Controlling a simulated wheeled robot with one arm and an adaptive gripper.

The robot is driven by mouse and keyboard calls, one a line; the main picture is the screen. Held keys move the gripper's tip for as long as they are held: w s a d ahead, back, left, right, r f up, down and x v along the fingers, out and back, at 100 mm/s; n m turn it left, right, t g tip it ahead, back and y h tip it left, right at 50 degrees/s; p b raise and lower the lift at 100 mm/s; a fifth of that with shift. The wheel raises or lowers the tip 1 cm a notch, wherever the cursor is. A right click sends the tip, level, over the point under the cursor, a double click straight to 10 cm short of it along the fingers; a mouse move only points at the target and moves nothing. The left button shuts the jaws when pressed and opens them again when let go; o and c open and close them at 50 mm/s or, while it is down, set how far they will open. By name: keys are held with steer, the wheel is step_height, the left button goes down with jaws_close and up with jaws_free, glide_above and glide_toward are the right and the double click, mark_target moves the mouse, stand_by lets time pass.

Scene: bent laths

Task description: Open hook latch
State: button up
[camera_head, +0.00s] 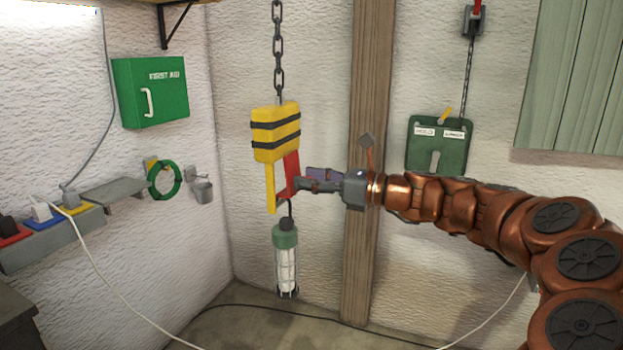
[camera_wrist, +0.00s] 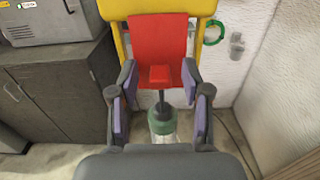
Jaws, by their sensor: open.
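A yellow hook block (camera_head: 276,132) with black stripes hangs from a chain in the head view. Its yellow hook (camera_head: 270,188) points down, and a red latch (camera_head: 291,174) sits at the hook's right side. The red latch (camera_wrist: 159,45) fills the upper middle of the wrist view, with a small red tab at its lower end. A green-capped lamp (camera_head: 286,260) hangs below the hook. My gripper (camera_head: 308,184) is at the latch's right side. In the wrist view its open fingers (camera_wrist: 160,100) stand left and right of the tab, with gaps on both sides.
A wooden post (camera_head: 367,120) stands behind my gripper. A green wall box (camera_head: 437,147) is to the right. A first aid box (camera_head: 150,90), a green ring (camera_head: 164,180) and a small bucket (camera_head: 203,190) are on the left wall. A grey cabinet (camera_wrist: 58,90) shows at left.

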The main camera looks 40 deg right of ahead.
jaws_close()
stand_by(0.6)
